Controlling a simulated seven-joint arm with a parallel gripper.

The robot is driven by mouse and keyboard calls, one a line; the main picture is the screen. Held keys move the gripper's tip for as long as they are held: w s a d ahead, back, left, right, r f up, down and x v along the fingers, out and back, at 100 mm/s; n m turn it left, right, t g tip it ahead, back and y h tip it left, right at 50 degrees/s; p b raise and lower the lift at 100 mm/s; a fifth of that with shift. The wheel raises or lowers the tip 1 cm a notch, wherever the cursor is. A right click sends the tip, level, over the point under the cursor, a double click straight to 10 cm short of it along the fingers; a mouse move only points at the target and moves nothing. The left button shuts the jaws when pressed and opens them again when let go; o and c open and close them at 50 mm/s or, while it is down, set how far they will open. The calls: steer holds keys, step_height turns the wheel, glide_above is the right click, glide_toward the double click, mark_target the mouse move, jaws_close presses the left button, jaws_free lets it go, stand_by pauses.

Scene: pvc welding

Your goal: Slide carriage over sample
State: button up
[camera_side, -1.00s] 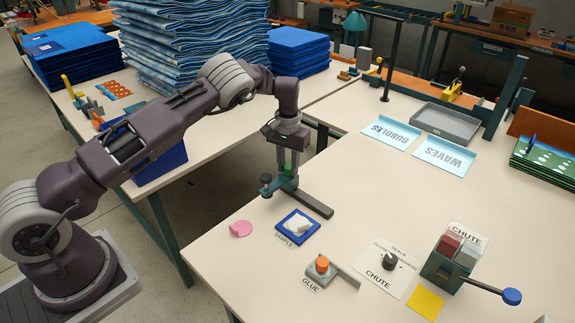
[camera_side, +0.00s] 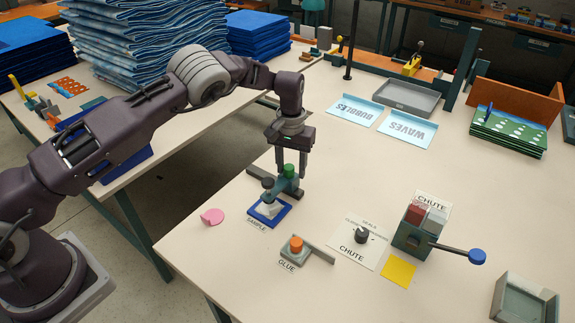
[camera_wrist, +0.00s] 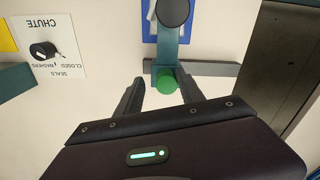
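The teal carriage (camera_side: 285,187) sits on a dark rail, with a green knob (camera_side: 289,170) on top and a dark round head (camera_side: 268,183) on its arm. The head is in line with the back of the blue sample tray (camera_side: 284,213), where the white sample (camera_side: 268,208) lies. In the wrist view, the head (camera_wrist: 172,11) overlaps the tray (camera_wrist: 203,23) and hides part of it. My gripper (camera_side: 292,168) is low at the carriage. In the wrist view its fingers (camera_wrist: 161,84) are apart, with the green knob (camera_wrist: 167,84) between them and gaps on both sides.
A pink disc (camera_side: 212,216) lies left of the tray. An orange-topped glue fixture (camera_side: 296,244) stands in front. A black selector knob (camera_side: 361,236) and a chute block with a blue-ended lever (camera_side: 477,257) are at the right.

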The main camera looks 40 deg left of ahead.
steer(key=shift+a, duration=0.2)
step_height(320, 180, up, 7)
steer(key=shift+r, duration=0.1)
stand_by(0.4)
steer(key=s+a+r+t+h, duration=0.1)
steer(key=s+r, duration=0.6)
steer(key=r, duration=0.4)
steer(key=s+a+r+t+h, duration=0.1)
steer(key=s+a+r+t, duration=0.1)
steer(key=s+r, duration=0.7)
steer(key=s+r+m+t, duration=0.1)
steer(key=s+r, duration=0.5)
steer(key=s, duration=0.5)
steer(key=s+f+m+t+y, duration=0.1)
steer(key=s+f, duration=0.3)
steer(key=s, duration=0.9)
steer(key=shift+m+t+y, duration=0.3)
steer(key=shift+m+y, duration=0.2)
